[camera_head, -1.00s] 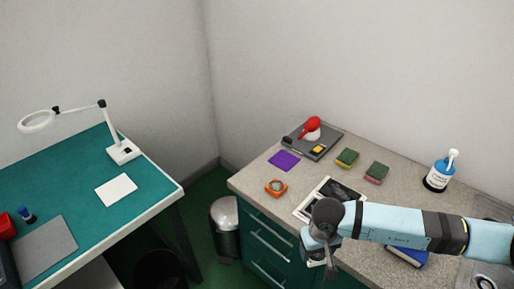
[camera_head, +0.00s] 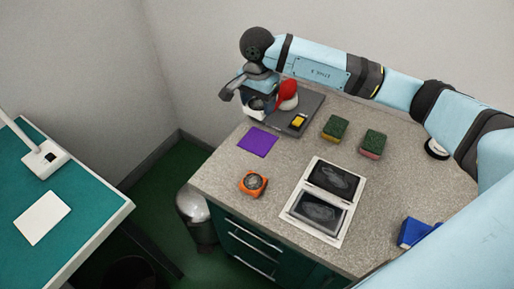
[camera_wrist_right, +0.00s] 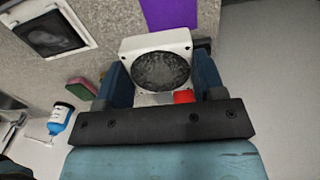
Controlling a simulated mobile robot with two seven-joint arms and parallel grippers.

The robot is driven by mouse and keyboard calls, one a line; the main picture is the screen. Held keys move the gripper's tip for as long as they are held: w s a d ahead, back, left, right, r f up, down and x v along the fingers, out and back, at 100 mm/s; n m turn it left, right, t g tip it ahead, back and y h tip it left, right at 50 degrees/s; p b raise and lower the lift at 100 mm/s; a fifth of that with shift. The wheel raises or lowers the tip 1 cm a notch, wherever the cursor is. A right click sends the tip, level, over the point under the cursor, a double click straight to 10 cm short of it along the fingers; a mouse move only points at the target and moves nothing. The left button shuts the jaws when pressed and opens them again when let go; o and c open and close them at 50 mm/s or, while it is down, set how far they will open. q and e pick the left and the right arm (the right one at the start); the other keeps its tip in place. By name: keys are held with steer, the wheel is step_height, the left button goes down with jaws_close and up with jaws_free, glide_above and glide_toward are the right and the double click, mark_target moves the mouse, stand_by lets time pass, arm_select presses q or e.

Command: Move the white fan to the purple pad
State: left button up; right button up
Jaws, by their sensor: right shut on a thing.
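The white fan (camera_wrist_right: 160,70) has a square white frame and a dark round middle. My right gripper (camera_wrist_right: 162,88) is shut on it, with a blue finger at each side. In the head view my right gripper (camera_head: 254,94) is at the back left of the counter, with the fan (camera_head: 257,104) partly hidden under it. The purple pad (camera_head: 258,142) lies flat and bare on the counter, nearer the front than the gripper. Part of the pad (camera_wrist_right: 168,12) also shows beyond the fan in the wrist view. My left gripper is out of view.
A grey tray (camera_head: 312,108) with a red-and-white item (camera_head: 287,93) and a yellow block (camera_head: 298,121) is close to my right gripper. An orange square object (camera_head: 253,183), two sponges (camera_head: 334,128) and a white-framed panel (camera_head: 326,199) lie on the counter.

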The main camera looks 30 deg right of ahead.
steer(key=r+m, duration=0.1)
steer(key=w+r+m+b, duration=0.1)
steer(key=r, duration=0.1)
steer(key=w+d+r+m, duration=0.1)
steer(key=shift+r+m, duration=0.25)
steer(key=shift+m, duration=0.05)
steer(key=shift+f, duration=0.35)
steer(key=p, duration=0.1)
glide_above(258, 141)
step_height(258, 141, down, 15)
steer(key=shift+r, duration=0.1)
arm_select(q)
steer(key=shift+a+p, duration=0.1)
steer(key=shift+p, duration=0.25)
arm_select(e)
steer(key=shift+f, duration=2)
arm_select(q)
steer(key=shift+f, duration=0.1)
arm_select(e)
steer(key=shift+f, duration=0.2)
steer(key=o, duration=0.9)
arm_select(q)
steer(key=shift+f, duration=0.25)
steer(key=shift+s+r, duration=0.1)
arm_select(e)
steer(key=shift+r, duration=0.15)
